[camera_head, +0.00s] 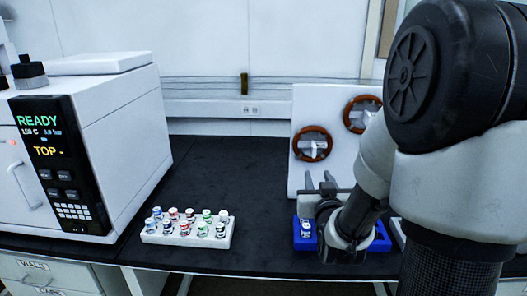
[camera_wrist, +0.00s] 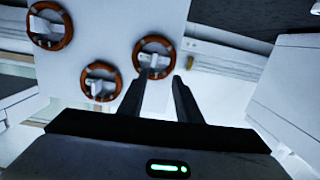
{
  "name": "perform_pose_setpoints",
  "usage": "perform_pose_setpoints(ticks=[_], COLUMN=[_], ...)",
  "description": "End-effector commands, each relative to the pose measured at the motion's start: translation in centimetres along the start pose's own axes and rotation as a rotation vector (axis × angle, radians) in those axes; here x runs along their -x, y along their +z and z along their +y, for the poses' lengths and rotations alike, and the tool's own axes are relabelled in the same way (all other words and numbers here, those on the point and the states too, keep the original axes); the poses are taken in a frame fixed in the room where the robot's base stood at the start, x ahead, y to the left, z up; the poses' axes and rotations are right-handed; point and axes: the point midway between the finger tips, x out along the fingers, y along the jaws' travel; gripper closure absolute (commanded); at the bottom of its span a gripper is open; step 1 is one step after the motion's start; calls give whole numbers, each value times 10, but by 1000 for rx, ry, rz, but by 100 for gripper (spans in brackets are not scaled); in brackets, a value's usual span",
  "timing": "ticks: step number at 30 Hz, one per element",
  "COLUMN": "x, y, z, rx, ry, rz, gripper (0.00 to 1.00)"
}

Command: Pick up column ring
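Brown-orange column rings hang on a white upright panel (camera_head: 314,103). In the head view one ring (camera_head: 300,151) is at the lower left of the panel and another (camera_head: 350,113) is higher to its right. The wrist view shows three rings: one at the upper left (camera_wrist: 67,32), one lower (camera_wrist: 101,97), and one (camera_wrist: 154,38) just beyond my fingertips. My gripper (camera_head: 318,178) is in front of the panel's lower part, fingers up. In the wrist view my gripper (camera_wrist: 160,77) has its fingers apart with nothing held. My arm hides the panel's right side.
A blue tray (camera_head: 297,240) with a vial is below my gripper. A white rack (camera_head: 186,239) of several coloured-cap vials stands left of it. A white instrument (camera_head: 125,110) reading READY fills the left. The black bench (camera_head: 232,180) between is clear.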

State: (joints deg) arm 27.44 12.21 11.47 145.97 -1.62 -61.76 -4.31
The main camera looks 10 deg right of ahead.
Motion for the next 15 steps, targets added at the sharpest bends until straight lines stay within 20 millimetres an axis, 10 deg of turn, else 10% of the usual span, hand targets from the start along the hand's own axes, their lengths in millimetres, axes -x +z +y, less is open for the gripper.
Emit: perform_pose_setpoints(ticks=[8,15], x=[-12,-62], y=[5,0], z=[15,16], rx=[-47,-47], ry=[29,30], rz=[108,109], gripper=[69,69])
